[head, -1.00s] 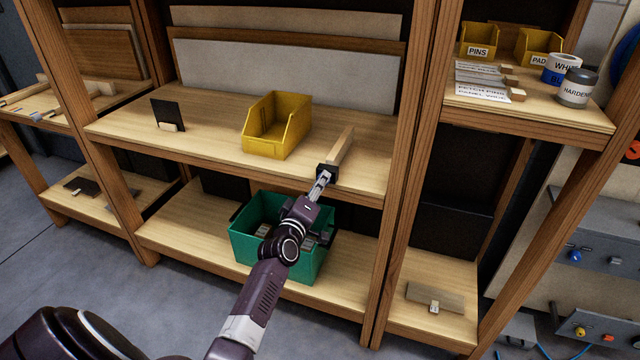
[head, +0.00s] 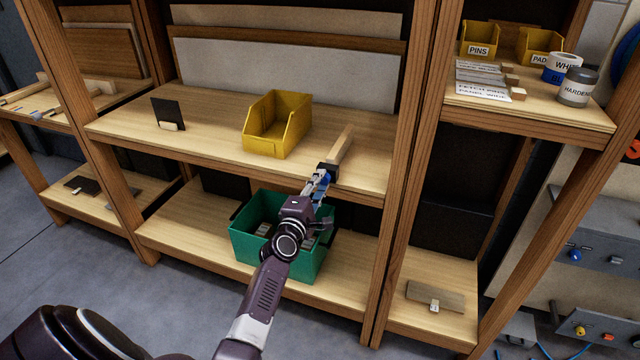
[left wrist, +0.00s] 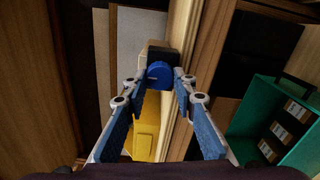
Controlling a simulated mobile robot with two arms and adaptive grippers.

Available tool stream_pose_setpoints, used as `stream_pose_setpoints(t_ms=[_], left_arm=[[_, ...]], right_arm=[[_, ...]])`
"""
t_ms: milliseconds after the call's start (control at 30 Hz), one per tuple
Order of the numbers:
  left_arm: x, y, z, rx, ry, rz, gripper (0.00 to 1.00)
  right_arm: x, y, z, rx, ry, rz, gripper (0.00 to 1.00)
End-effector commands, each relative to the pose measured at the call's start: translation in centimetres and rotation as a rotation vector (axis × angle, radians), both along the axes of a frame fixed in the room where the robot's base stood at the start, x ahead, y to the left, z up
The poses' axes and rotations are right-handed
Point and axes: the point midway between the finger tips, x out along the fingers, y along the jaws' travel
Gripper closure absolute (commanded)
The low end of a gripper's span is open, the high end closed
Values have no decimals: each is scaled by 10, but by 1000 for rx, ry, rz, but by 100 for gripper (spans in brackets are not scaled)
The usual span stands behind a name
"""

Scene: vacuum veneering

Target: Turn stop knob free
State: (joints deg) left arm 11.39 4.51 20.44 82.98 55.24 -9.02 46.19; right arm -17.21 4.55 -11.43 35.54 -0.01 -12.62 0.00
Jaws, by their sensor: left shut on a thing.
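The blue stop knob (left wrist: 158,73) sits on the face of a black block (left wrist: 172,56) in the left wrist view. The block (head: 327,169) is at the front end of a pale wooden bar (head: 343,145) at the middle shelf's front edge. My left gripper (head: 325,178) reaches up to the knob from the front. Its two blue-padded fingers are shut on the knob, one on each side, in the left wrist view. The fingers partly hide the knob in the head view. My right gripper is not in view.
An open yellow bin (head: 277,130) stands left of the bar on the middle shelf (head: 220,135). A green crate (head: 250,250) with several small items stands on the lower shelf, below my left wrist. A wooden post (head: 400,130) rises right of the bar.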

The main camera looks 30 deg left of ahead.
Motion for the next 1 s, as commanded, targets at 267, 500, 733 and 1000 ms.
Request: stream_pose_setpoints(t_ms=[267, 500, 733, 1000], left_arm=[[0, -1, -1, -24, -4, -1, 99], [0, 0, -1, -24, -4, -1, 99], [0, 0, -1, -23, -4, 0, 57], [-1, 0, -1, -22, -4, 0, 57]], right_arm=[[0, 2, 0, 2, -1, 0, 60], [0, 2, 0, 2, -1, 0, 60], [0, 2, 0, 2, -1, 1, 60], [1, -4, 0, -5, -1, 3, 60]])
